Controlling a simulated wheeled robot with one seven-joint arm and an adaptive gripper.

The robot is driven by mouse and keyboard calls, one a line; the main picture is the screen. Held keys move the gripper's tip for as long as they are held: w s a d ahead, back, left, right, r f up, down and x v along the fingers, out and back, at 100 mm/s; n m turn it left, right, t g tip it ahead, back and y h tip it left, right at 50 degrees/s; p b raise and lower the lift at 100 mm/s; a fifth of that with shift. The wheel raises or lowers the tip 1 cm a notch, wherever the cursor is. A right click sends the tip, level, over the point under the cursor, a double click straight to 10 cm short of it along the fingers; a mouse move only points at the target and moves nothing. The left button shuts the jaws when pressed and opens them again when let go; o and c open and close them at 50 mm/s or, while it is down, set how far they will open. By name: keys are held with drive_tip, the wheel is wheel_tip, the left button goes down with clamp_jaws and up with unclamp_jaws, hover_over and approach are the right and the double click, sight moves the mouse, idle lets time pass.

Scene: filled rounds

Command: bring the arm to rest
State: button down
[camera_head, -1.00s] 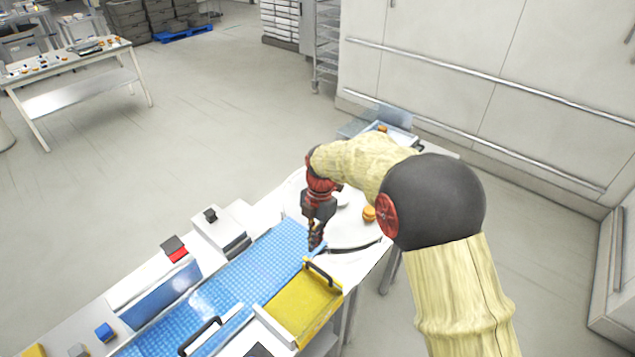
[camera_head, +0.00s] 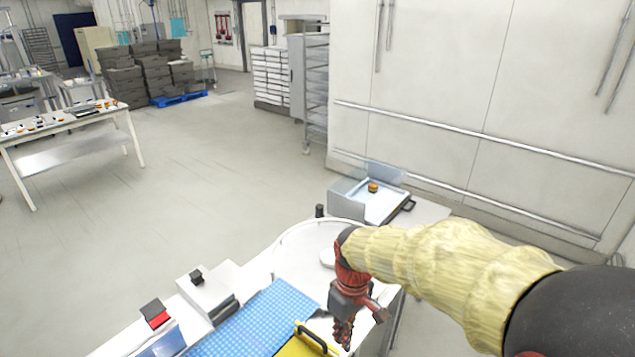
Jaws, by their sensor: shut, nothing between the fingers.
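My gripper (camera_head: 343,330) is at the lower middle of the head view, dark and red, pointing down. It is shut with nothing visible between its fingers. It hangs over the near part of the white round plate (camera_head: 290,250), beside the yellow tray (camera_head: 300,347). My arm, in a cream sleeve, reaches in from the lower right and hides part of the table. I cannot tell the exact height of the fingertips above the surface.
A blue ribbed mat (camera_head: 255,322) lies left of the yellow tray. A clear-walled tray (camera_head: 372,205) with a small orange-brown round piece (camera_head: 373,187) stands behind the plate. A white wall with rails (camera_head: 480,130) is at the right. Open floor (camera_head: 215,170) lies to the left.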

drive_tip(key=s+d+m+t+b, duration=0.6)
drive_tip(key=s+d+m+b, duration=0.2)
drive_tip(key=s+d+b, duration=0.4)
drive_tip(key=s+b, duration=0.2)
drive_tip(key=s, duration=0.2)
drive_tip(key=shift+d+f, duration=0.15)
drive_tip(key=shift+d, duration=0.25)
drive_tip(key=shift+s+a, duration=0.1)
drive_tip(key=shift+s, duration=0.05)
